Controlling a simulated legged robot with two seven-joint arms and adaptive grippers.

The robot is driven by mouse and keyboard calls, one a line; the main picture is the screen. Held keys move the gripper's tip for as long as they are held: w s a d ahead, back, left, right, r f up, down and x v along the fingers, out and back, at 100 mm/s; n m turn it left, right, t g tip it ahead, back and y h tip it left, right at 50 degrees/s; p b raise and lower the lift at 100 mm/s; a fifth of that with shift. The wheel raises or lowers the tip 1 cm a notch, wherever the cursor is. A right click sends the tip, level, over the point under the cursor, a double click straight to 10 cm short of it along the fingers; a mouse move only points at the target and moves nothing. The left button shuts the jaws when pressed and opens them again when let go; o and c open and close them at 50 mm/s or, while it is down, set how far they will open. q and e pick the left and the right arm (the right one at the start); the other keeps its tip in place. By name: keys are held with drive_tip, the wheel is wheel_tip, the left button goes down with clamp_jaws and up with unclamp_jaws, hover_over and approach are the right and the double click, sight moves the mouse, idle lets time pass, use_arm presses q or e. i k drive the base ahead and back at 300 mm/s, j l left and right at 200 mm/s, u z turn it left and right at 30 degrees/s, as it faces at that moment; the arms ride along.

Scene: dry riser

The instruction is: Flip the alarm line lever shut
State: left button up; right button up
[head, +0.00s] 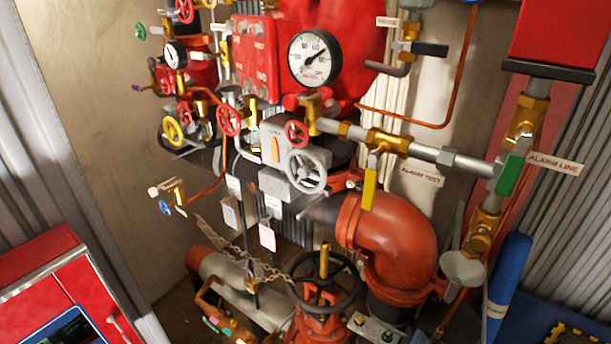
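The alarm line lever (512,168) is a green handle at the right in the head view, beside a white tag reading ALARM LINE (553,163). It lies roughly along the steep grey and brass pipe run, with brass fittings (525,118) above it and more brass (484,222) below. A horizontal grey pipe (462,161) meets this run just left of the lever. Neither of my grippers is in view, and nothing touches the lever.
A yellow lever (370,190) hangs down near the ALARM TEST tag (421,175). A red box (560,35) sits above the alarm line. A large orange pipe elbow (395,240), a grey funnel-like cup (463,269) and a blue cylinder (508,272) stand below.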

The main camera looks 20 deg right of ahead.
sight(507, 181)
drive_tip(key=k+l+z, duration=0.1)
drive_tip(key=z, duration=0.35)
drive_tip(key=k+l+z, duration=0.1)
drive_tip(key=z, duration=0.3)
drive_tip(key=l+z, duration=0.1)
drive_tip(key=z, duration=0.35)
